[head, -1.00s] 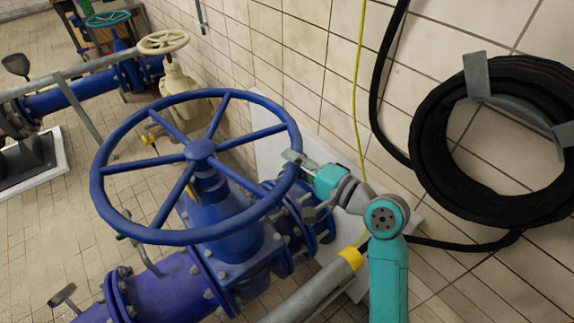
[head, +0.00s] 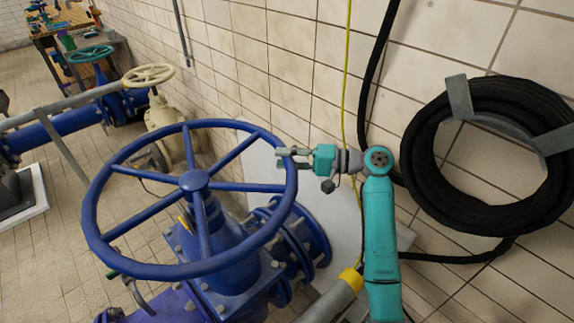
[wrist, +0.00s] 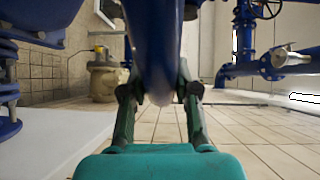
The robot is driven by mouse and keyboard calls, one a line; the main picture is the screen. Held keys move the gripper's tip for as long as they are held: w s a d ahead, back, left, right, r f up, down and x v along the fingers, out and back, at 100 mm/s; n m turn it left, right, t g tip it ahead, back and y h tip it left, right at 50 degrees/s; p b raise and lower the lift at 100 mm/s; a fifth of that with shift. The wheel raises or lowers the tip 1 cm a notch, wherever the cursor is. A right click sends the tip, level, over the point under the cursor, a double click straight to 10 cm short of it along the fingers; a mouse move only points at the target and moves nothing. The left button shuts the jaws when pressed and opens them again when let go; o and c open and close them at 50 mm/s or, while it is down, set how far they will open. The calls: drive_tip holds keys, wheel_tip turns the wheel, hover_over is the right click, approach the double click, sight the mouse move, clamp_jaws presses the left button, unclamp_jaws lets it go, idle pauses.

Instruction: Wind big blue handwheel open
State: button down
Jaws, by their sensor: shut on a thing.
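The big blue handwheel (head: 110,177) sits on a blue valve body (head: 223,243) in the head view, its several spokes meeting at a round hub. My gripper (head: 285,158) is at the wheel's right rim, reaching in from the right. It is shut on the rim. In the wrist view the rim (wrist: 157,50) runs up the middle, and the fingers of my gripper (wrist: 160,95) lie on both sides of it. The fingertips are partly hidden by the rim there.
A cream handwheel (head: 148,75) and a teal handwheel (head: 90,54) stand further back. A black hose coil (head: 425,150) hangs on the tiled wall at right, close to my arm. A grey pipe with a yellow band (head: 350,279) lies below.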

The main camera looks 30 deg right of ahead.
drive_tip(key=shift+w+f+g, duration=0.15)
drive_tip(key=shift+w+g, duration=0.25)
drive_tip(key=c, duration=0.8)
unclamp_jaws()
drive_tip(key=shift+d, duration=0.1)
drive_tip(key=shift+c, duration=0.2)
